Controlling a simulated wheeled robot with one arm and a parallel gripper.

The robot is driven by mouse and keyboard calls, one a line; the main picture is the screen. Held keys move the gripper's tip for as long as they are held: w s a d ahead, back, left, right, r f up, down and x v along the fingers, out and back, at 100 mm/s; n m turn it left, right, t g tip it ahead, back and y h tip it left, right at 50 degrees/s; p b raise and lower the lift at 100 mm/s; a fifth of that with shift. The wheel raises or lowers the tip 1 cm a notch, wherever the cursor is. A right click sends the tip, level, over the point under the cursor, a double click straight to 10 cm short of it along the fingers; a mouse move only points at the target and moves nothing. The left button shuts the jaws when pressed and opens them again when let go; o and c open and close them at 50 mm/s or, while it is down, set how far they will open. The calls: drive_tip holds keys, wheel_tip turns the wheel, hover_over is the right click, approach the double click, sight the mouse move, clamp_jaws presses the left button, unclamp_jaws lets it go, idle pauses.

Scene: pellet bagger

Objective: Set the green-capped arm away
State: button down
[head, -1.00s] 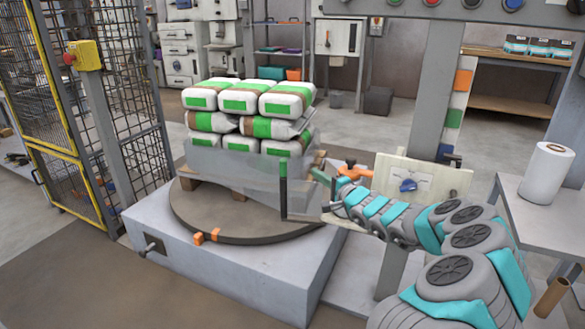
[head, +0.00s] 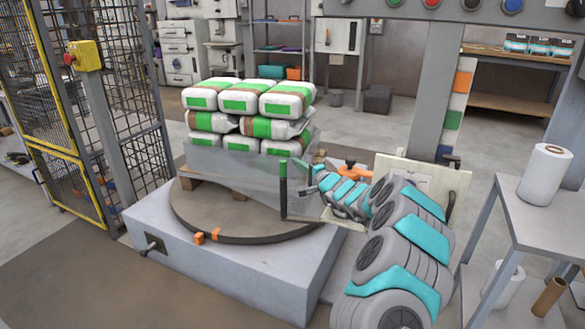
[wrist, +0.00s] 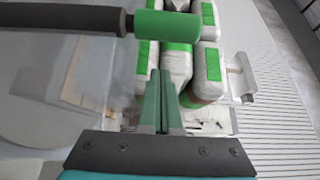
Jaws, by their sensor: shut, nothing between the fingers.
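The green-capped arm (head: 283,204) is a dark upright bar with a green cap at its top, joined to a low horizontal bar at the turntable's right side. In the wrist view its dark bar (wrist: 60,20) and green cap (wrist: 168,27) cross the top left. My gripper (head: 301,165) is just right of the cap in the head view. In the wrist view my gripper (wrist: 160,75) has its green fingers together, empty, pointing toward the cap. I cannot tell if they touch it.
White and green sacks (head: 248,100) are stacked on a pallet, the lower ones behind translucent film (head: 235,168). They stand on the round turntable (head: 240,225). A pale panel (head: 455,190) stands behind my arm. A grey table (head: 550,208) holds a white roll at right.

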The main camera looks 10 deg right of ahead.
drive_tip(key=shift+s+a+r, duration=0.1)
drive_tip(key=shift+s+a, duration=1.1)
drive_tip(key=shift+s, duration=0.05)
drive_tip(key=shift+s+a+n+g+y+b, duration=0.2)
drive_tip(key=shift+s+n+g+y+b, duration=0.3)
drive_tip(key=shift+y, duration=0.4)
drive_tip(key=s+d+n+g+y+b, duration=0.2)
drive_tip(key=s+n+g+y+b, duration=0.3)
drive_tip(key=s, duration=0.6)
drive_tip(key=shift+s+d+y+b, duration=0.25)
drive_tip(key=shift+d+y+b, duration=0.15)
drive_tip(key=shift+b, duration=0.25)
idle(0.9)
